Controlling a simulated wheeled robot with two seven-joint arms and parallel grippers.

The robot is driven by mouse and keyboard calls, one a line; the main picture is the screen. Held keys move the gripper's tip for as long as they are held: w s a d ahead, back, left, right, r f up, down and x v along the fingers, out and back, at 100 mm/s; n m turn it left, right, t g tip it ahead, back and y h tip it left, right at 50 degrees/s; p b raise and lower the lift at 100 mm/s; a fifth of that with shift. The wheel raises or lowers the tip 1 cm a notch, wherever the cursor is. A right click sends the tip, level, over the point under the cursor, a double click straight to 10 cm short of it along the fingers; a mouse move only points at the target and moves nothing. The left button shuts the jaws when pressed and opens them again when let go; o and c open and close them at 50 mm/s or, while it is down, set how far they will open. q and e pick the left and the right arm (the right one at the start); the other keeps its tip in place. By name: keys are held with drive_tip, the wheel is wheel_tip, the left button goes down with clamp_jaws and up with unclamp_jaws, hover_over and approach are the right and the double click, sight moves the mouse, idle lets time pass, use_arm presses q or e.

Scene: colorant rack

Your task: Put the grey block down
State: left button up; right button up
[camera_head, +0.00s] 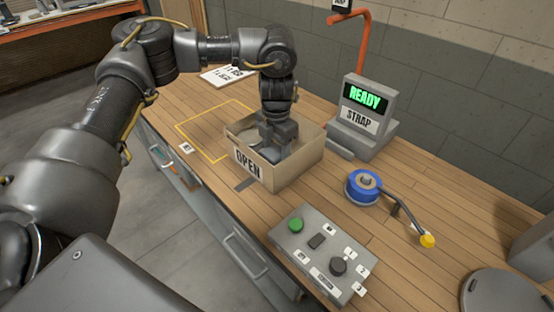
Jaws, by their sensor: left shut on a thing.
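My left gripper (278,138) reaches straight down into an open-topped tan box (298,166) labelled "OPEN". It is shut on the grey block (273,154), which shows only as a small grey shape under the fingers, inside the box walls. The box's front wall and the gripper hide most of the block, so I cannot tell whether it touches the box floor. My right gripper is not in view.
A grey machine (362,125) reading "READY" and "STRAP" stands right of the box. A control panel (322,255) with a green button and a blue reel (366,187) sit nearer. A yellow-outlined square (205,125) behind the box looks clear.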

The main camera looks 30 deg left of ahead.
sight(276, 150)
use_arm(q)
wheel_tip(276, 150, down, 4)
drive_tip(key=shift+r, duration=0.25)
drive_tip(key=shift+f, duration=0.35)
drive_tip(key=o, duration=0.7)
drive_tip(key=shift+f, duration=0.1)
wheel_tip(276, 150, up, 12)
drive_tip(key=shift+r, duration=0.2)
